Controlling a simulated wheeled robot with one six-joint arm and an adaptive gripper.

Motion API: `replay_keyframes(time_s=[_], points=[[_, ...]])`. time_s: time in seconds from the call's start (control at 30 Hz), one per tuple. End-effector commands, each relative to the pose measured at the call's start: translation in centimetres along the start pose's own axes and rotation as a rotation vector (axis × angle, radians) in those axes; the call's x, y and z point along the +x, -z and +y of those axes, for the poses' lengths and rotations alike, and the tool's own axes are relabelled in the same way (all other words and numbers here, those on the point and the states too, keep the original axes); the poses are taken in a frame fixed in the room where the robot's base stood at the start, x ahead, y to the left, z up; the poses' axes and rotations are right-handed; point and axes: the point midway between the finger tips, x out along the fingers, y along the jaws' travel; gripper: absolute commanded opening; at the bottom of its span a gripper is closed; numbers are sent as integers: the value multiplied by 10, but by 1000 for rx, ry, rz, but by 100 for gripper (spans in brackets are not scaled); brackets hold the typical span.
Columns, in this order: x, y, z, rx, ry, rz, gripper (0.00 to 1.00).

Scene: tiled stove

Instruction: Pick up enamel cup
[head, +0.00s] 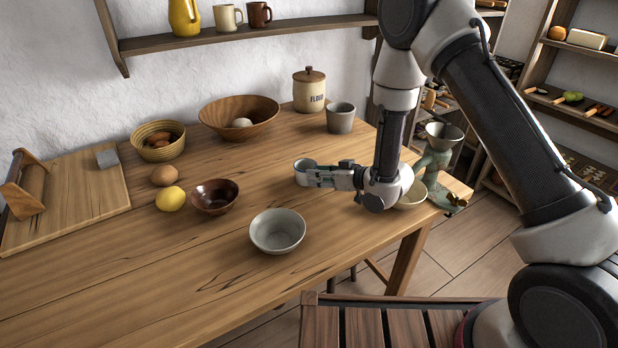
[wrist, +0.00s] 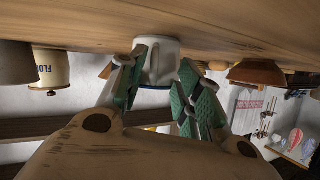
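The enamel cup (head: 303,167), pale with a dark blue rim, stands upright on the wooden table (head: 350,238). My gripper (head: 318,177) reaches in from the right at cup height, its fingertips at the cup's right side. In the wrist view, which is upside down, the cup (wrist: 158,62) shows between the two green-padded fingers of my gripper (wrist: 163,72). The cup's base appears at the tabletop.
A grey bowl (head: 278,231) and a dark wooden bowl (head: 214,196) stand nearer the front and left. A grey tumbler (head: 340,118) and a flour jar (head: 309,90) stand behind. A cream bowl (head: 411,196) is partly hidden by my wrist.

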Motion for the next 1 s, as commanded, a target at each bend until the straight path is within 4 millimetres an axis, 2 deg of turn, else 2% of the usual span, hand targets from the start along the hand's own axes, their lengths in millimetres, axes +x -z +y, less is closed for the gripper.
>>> replay_keyframes(time_s=[0.03,0.1,0.67,1.0], points=[[0,-1,0,0,0,-1,12],[0,-1,0,0,0,-2,0],[-1,0,-1,1,1,-5,0],[-11,24,-6,0,0,-1,0]])
